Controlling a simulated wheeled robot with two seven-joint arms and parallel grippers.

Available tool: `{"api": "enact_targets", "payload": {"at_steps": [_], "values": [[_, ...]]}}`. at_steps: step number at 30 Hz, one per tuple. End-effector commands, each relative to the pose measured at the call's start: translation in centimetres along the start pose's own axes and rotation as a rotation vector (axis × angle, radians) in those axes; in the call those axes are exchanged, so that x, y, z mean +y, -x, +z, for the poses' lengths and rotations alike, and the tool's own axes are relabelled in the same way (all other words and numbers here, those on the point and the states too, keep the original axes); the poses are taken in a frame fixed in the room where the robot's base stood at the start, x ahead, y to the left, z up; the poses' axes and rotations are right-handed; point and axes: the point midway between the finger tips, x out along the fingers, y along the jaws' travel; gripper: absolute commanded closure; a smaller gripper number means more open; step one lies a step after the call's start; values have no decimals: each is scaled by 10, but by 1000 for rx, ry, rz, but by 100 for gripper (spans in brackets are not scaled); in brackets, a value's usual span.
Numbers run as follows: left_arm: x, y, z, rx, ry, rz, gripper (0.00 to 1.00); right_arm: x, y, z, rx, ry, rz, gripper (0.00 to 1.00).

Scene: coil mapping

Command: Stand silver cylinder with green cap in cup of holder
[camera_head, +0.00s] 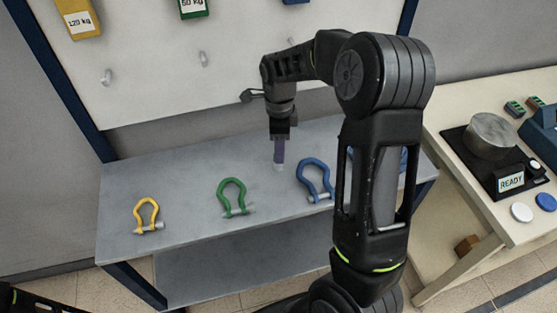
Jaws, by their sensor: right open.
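I cannot make out a silver cylinder with a green cap, or a holder with a cup, in the head view. My right gripper (279,164) points down over the back middle of the grey bench (180,185), between the green and blue shackles. It is open; its fingers show edge-on, purplish, with a small pale spot at their tips. I cannot tell whether the tips touch the bench. My right arm hides part of the bench's right side. My left gripper is not in view.
Yellow (147,215), green (234,197) and blue (314,178) shackles lie on the bench. On the right table (470,210), a plain grey drum (491,136) stands on a black unit reading READY (511,183). A hook panel (160,70) stands behind.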

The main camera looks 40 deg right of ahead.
Motion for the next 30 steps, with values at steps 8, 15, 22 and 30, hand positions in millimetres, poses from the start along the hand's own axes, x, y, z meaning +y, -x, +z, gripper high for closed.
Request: {"api": "enact_targets", "payload": {"at_steps": [8, 15, 22, 30], "values": [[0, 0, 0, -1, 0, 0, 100, 0, -2, 0, -1, 0, -1, 48], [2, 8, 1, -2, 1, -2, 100, 0, -20, -1, 2, 0, 4, 48], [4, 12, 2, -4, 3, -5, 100, 0, -51, -1, 1, 1, 1, 48], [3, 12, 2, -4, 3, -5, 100, -1, -54, -1, 0, 1, -1, 48]]}}
